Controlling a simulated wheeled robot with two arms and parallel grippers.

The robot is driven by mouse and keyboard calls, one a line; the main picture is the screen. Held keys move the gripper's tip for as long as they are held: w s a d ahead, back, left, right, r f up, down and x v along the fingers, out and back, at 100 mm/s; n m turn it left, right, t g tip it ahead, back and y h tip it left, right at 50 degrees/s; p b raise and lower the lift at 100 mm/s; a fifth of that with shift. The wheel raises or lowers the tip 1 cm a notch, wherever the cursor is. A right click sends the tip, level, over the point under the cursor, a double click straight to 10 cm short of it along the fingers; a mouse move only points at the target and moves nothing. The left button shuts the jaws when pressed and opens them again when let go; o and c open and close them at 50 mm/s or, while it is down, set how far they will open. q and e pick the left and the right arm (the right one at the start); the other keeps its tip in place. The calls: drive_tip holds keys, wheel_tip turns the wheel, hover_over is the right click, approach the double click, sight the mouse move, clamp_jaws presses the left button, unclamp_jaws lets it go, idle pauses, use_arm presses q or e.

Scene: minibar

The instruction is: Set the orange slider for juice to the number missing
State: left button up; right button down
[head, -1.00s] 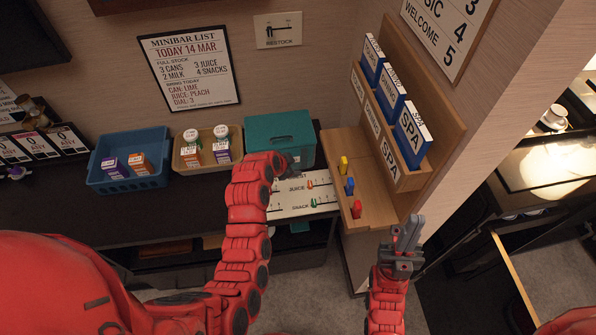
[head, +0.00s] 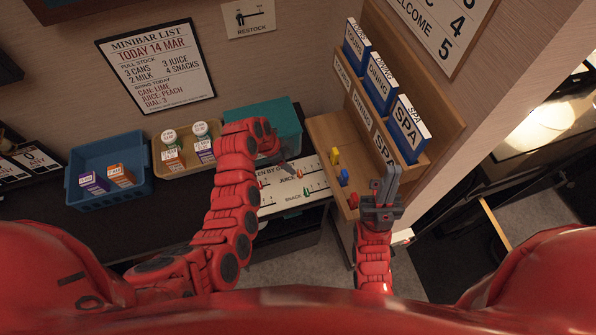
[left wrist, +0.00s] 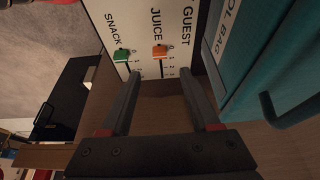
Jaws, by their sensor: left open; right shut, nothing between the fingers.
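The counter board (head: 270,208) has rows labelled GUEST, JUICE and SNACK. In the left wrist view the orange slider (left wrist: 159,51) sits in the JUICE row, with the green slider (left wrist: 121,55) in the SNACK row beside it. My left gripper (left wrist: 160,72) is open and empty; the orange slider shows between and just beyond its fingertips, with no contact visible. In the head view my left gripper (head: 289,168) is over the board and hides part of it. My right gripper (head: 386,180) is shut and empty, in front of the wooden rack.
The minibar list (head: 157,65) reads 3 cans, 2 milk, 3 juice, 4 snacks. A blue basket (head: 75,160) holds two cartons. A tan tray (head: 178,172) holds cartons and round-topped items. A teal box (head: 285,112) stands close beside the board. The wooden rack (head: 325,130) holds signs.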

sight(300, 172)
use_arm(q)
drive_tip(key=b+x, duration=0.4)
drive_tip(key=x, duration=0.5)
drive_tip(key=shift+d+f, duration=0.1)
drive_tip(key=shift+c, duration=0.3)
clamp_jaws()
drive_tip(key=shift+w, duration=0.1)
idle(0.7)
